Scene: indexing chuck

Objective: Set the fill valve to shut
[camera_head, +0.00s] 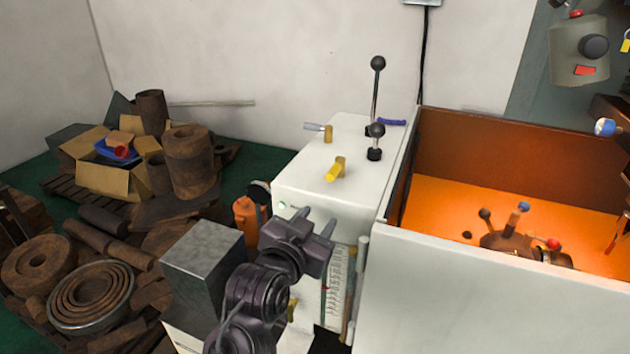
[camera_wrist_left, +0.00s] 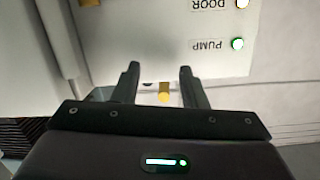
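No label reading fill valve is legible. A yellow handle (camera_head: 336,169) and a grey-tipped yellow-brass handle (camera_head: 320,130) sit on the white cabinet's top (camera_head: 300,178). A small yellow part (camera_head: 292,309) shows low on its front, partly behind my arm. My left gripper (camera_head: 316,222) is in front of the cabinet's upper front, fingers open. In the left wrist view a yellow-orange piece (camera_wrist_left: 165,97) shows between the open fingers (camera_wrist_left: 159,67); I cannot tell whether they touch it. The panel (camera_wrist_left: 215,60) there shows inverted DOOR and PUMP labels, with a green lamp (camera_wrist_left: 237,43) by PUMP. My right gripper is not in view.
Two black-knobbed levers (camera_head: 376,95) (camera_head: 375,142) rise from the cabinet top. An orange-lit bin (camera_head: 480,195) adjoins it on the right. A grey block (camera_head: 203,255) and orange bottle (camera_head: 245,220) stand left of my gripper. Rusty parts (camera_head: 95,290) crowd the left floor.

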